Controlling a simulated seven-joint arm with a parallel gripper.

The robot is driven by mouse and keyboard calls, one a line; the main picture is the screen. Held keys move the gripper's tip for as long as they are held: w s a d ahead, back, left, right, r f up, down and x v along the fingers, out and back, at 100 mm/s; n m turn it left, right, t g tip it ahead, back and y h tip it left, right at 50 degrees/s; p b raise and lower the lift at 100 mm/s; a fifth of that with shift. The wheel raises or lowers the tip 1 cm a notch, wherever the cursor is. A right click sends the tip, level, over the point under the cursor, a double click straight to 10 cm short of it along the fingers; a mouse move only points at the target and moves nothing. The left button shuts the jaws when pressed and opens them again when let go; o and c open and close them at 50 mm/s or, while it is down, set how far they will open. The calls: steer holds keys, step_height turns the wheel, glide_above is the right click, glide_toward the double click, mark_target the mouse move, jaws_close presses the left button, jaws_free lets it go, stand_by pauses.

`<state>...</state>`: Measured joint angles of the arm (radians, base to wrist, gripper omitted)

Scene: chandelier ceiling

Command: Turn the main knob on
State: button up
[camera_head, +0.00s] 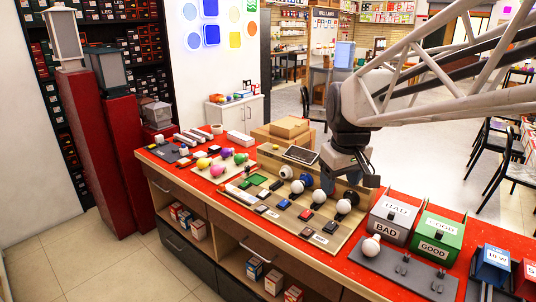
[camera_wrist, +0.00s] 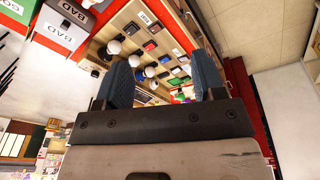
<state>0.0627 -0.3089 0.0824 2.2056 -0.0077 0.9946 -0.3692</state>
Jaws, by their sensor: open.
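A wooden test board (camera_head: 285,228) lies on the red counter and carries white bulbs, small switches and labels. One white bulb (camera_head: 319,196) stands near its middle, and another bulb (camera_head: 343,206) stands to its right. Dark round parts (camera_head: 352,197) sit along the board's back edge. I cannot tell which part is the main knob. My gripper (camera_head: 350,175) is above the board's back right part, apart from it. In the wrist view, my gripper's two blue fingers (camera_wrist: 163,62) are spread with nothing held, and the board's bulbs and switches show between and beyond them.
The grey BAD box (camera_head: 391,220) and green GOOD box (camera_head: 437,236) stand right of the board. A grey panel with one bulb (camera_head: 371,246) lies in front of them. Coloured bulbs (camera_head: 218,170) and cardboard boxes (camera_head: 288,127) are at the left and back. The red counter (camera_head: 362,268) is crowded.

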steer(key=w+d+n, duration=0.1)
steer(key=w+d, duration=0.1)
steer(key=w, duration=0.6)
steer(key=w+d+n, duration=0.2)
steer(key=w, duration=0.5)
steer(key=w+d+f+n, duration=0.2)
steer(key=w+d+f, duration=0.2)
steer(key=w, duration=0.7)
steer(key=w+d+f+n+g, duration=0.1)
steer(key=w+d+f, duration=0.4)
steer(key=w, duration=0.7)
steer(key=w+d+f+n+g, duration=0.1)
steer(key=w+d+f+n, duration=0.3)
steer(key=w, duration=0.7)
steer(key=shift+w+d+f, duration=0.1)
steer(key=shift+w+f, duration=0.05)
steer(key=shift+f, duration=0.5)
steer(key=shift+w+d+f, duration=0.1)
steer(key=shift+w+f, duration=0.05)
steer(key=shift+f, duration=0.5)
steer(key=shift+f, duration=0.2)
steer(key=shift+f, duration=3.75)
steer(key=shift+c, duration=0.3)
steer(key=c, duration=0.9)
steer(key=shift+o, duration=0.2)
